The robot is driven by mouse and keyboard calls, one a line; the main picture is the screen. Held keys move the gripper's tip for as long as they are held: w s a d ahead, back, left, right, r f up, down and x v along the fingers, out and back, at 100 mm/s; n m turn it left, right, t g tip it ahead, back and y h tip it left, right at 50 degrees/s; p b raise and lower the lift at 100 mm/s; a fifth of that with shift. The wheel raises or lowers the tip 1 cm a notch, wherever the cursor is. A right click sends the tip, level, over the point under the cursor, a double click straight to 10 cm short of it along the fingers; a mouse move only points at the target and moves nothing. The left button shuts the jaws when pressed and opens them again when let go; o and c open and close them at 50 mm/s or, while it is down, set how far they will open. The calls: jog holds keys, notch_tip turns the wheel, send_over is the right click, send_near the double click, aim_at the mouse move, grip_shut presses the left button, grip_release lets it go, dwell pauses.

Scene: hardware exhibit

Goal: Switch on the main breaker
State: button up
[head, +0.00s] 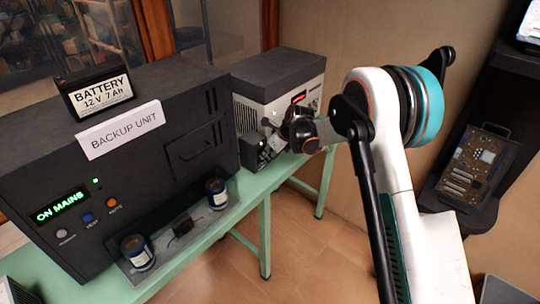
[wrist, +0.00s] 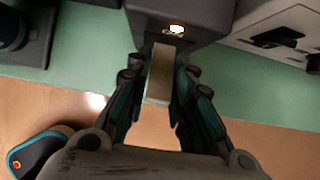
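A small dark box (head: 251,151) with a tiny light on its front stands on the green bench, at the foot of a grey unit with a pale front. In the wrist view, a dark box (wrist: 190,14) with a bright indicator is straight ahead, and a pale flat bar (wrist: 160,74) runs out below it between my fingers. I cannot tell for certain that this bar is the breaker's lever. My gripper (wrist: 162,72) has one finger on each side of the bar, close to it. Whether the fingers touch it is unclear. In the head view, my gripper (head: 285,140) partly hides the box's front.
The black backup unit (head: 130,160) reads "ON MAINS" and carries a battery (head: 95,92). Two dark cylinders (head: 137,251) (head: 217,194) stand on a tray before it. The grey unit (head: 275,75) has a red display. Floor (head: 305,240) before the green bench (head: 240,215) is clear.

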jog(key=shift+o, duration=1.3)
jog(key=v, duration=1.2)
